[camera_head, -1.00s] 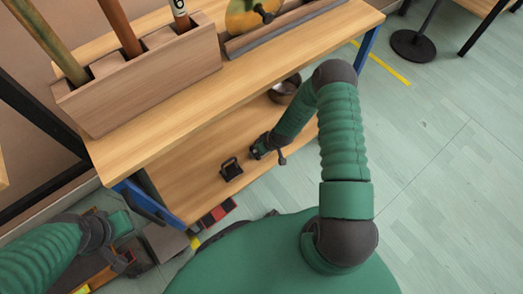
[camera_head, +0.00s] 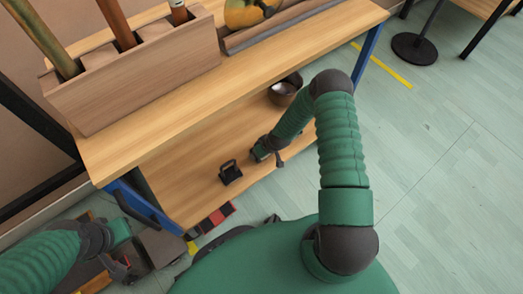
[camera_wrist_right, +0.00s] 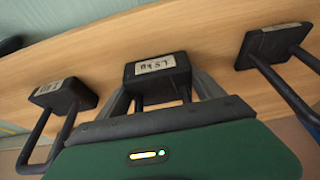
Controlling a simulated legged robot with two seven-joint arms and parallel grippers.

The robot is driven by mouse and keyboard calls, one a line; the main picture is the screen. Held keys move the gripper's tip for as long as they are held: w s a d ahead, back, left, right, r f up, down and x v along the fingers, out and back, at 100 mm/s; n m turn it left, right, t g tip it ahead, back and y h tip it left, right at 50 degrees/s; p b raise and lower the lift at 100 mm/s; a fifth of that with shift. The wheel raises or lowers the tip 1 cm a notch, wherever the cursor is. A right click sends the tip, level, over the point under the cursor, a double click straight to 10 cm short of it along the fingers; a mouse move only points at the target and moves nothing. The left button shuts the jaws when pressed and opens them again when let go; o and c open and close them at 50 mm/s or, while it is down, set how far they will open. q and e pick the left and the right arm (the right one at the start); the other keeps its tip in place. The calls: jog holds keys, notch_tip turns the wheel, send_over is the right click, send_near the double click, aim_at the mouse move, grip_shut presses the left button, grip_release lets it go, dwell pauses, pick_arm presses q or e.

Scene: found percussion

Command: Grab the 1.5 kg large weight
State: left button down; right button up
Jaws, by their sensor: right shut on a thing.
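In the right wrist view a dark block-shaped weight (camera_wrist_right: 158,68) with a handle and a white label sits in the middle, between the fingers of my right gripper (camera_wrist_right: 160,95). The gripper is shut on its handle; the label's writing is upside down and hard to read. Two similar weights stand apart at either side, one at left (camera_wrist_right: 62,95) and one at right (camera_wrist_right: 270,44). In the head view my right gripper (camera_head: 262,152) is over the lower shelf, and its weight is mostly hidden. My left gripper (camera_head: 122,262) is at lower left, its jaws unclear.
Another dark weight (camera_head: 230,172) stands on the lower wooden shelf (camera_head: 185,195), left of my right gripper. A dark bowl (camera_head: 286,90) is farther back. The upper shelf (camera_head: 240,78) overhangs. Red and dark blocks (camera_head: 218,214) lie at the near edge. Open floor (camera_head: 440,190) is at right.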

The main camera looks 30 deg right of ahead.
jog(key=c, duration=0.5)
jog(key=shift+r, duration=0.1)
jog(key=shift+c, duration=0.7)
